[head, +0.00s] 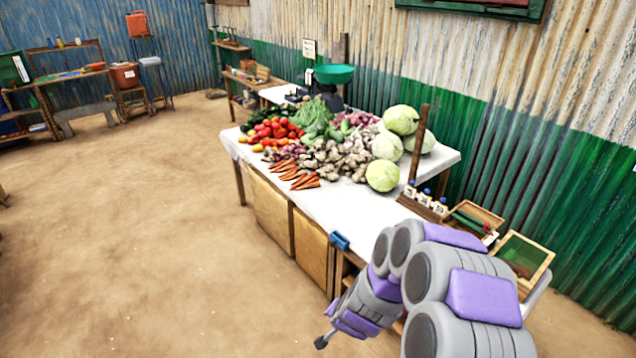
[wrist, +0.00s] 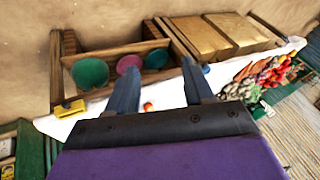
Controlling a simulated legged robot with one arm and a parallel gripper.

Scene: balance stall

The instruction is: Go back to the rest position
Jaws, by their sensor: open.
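My gripper (wrist: 160,58) shows in the wrist view with its two blue-grey fingers well apart and nothing between the tips. It is over the edge of the white-topped stall table (head: 325,217), which also shows in the wrist view (wrist: 60,126). In the head view my grey and purple arm reaches in at the lower right, beside the near end of the table. The fingers cannot be made out clearly in that view.
Vegetables, including cabbages (head: 382,175) and carrots (head: 300,178), cover the table's middle. A green scale pan (head: 334,74) stands behind. Wooden trays (head: 523,257) lie near my arm. Bowls (wrist: 90,73) sit on a shelf below. The dirt floor at left is clear.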

